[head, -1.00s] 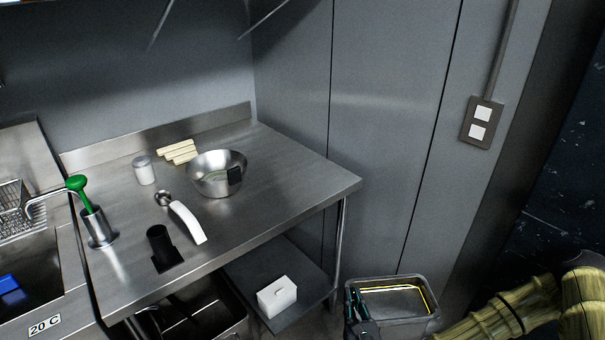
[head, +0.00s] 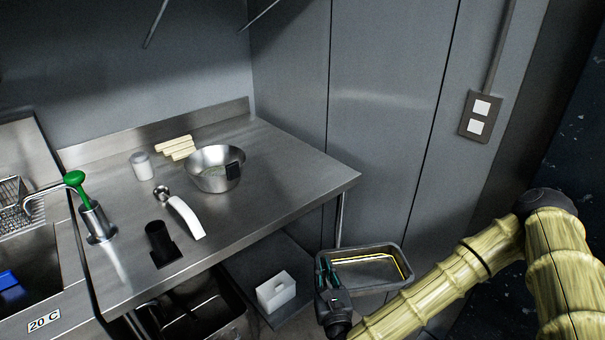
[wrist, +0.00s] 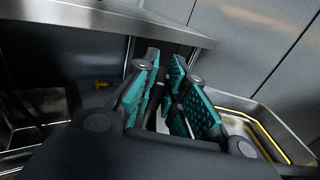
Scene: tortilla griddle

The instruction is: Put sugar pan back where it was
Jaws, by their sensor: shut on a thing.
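The sugar pan, a rectangular metal pan (head: 372,272) with a yellow line along its inside, hangs in the air right of the table's front corner in the head view. My gripper (head: 325,270) is shut on its left rim. In the wrist view the teal finger pads of my gripper (wrist: 168,98) close on the near edge, and the pan (wrist: 262,128) extends to the right, cut by the frame. I cannot tell what is in the pan.
The steel table (head: 285,185) holds a metal bowl (head: 215,168), a white-handled scoop (head: 187,217), a shaker (head: 141,166), pale sticks (head: 176,148) and a black holder (head: 159,240). A white box (head: 276,292) sits on the lower shelf. The table's right front is clear.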

